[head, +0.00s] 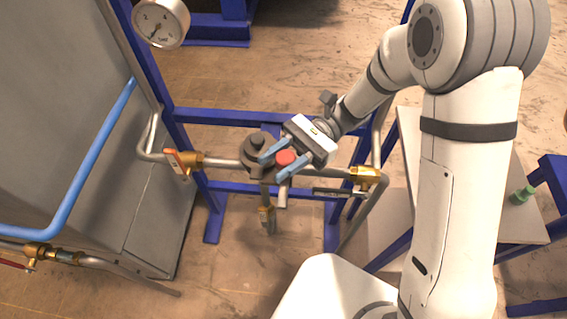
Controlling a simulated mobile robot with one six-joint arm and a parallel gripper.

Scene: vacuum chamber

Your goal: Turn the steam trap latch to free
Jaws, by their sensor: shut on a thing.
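The steam trap (257,145) is a dark grey fitting on a horizontal steel pipe, held in the blue frame near the picture's middle. A red round-topped part, apparently its latch (286,157), is on the right side of the trap. My gripper (272,167) reaches in from the upper right, with its two blue fingers on either side of the red part and shut on it. The fingers and palm hide part of the latch and trap, so its exact angle cannot be told.
A valve with an orange-red handle (176,162) is left of the trap. A brass valve (366,176) with a grey lever is to the right. A pressure gauge (160,22) is at upper left. Blue frame bars (230,118) surround the pipework. A white table (525,222) stands at right.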

